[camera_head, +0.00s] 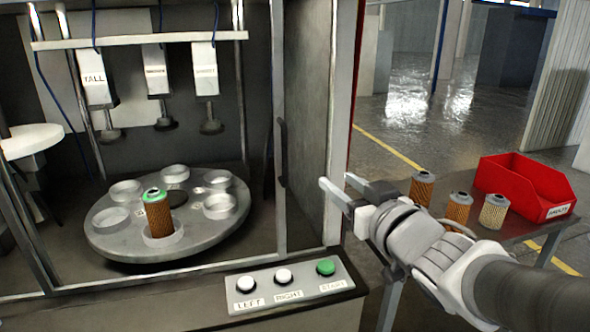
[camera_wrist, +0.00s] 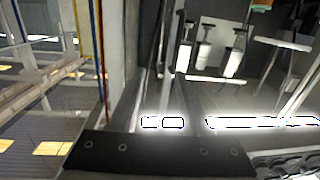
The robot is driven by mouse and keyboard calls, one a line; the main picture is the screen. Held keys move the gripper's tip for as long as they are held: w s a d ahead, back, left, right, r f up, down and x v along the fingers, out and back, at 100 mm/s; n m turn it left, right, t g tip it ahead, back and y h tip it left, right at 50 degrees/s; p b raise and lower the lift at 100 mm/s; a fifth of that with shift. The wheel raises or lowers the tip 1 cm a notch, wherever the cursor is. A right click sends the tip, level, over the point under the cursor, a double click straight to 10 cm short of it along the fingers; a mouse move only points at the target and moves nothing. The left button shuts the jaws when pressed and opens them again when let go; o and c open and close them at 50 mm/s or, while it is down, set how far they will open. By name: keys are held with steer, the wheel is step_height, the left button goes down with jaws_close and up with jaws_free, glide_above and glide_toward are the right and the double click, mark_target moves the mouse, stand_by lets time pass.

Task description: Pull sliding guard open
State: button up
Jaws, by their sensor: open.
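The sliding guard (camera_head: 278,130) shows as a pale upright frame member on the front of the machine, with a dark vertical handle (camera_head: 283,152) beside it. Whether a clear pane fills the frame to its left is hard to tell. My gripper (camera_head: 335,184) is open and empty, its fingers pointing left toward the machine. In the picture it lies right of the handle, near the machine's right front post, and appears apart from the handle. In the wrist view, a dark plate with screws (camera_wrist: 160,155) fills the bottom; the handle is not clearly seen there.
Inside, a round turntable (camera_head: 190,240) carries several cups and one green-topped cartridge (camera_head: 158,212). A button panel (camera_head: 290,284) sits below the guard. At right, a table holds three cartridges (camera_head: 421,190) and a red bin (camera_head: 520,185). The machine's right post (camera_head: 340,90) stands near my gripper.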

mark_target(286, 154)
steer(key=w+a+p, duration=0.1)
steer(key=w+a, duration=0.2)
steer(key=w, duration=0.2)
steer(key=w+a+y+p, duration=0.1)
steer(key=w+a, duration=0.2)
steer(key=w, duration=0.2)
steer(key=w+a+n+y+p, duration=0.1)
steer(key=w+a, duration=0.3)
steer(key=w, duration=0.1)
steer(key=shift+f, duration=0.25)
steer(key=shift+c, duration=0.2)
jaws_close()
stand_by(1.2)
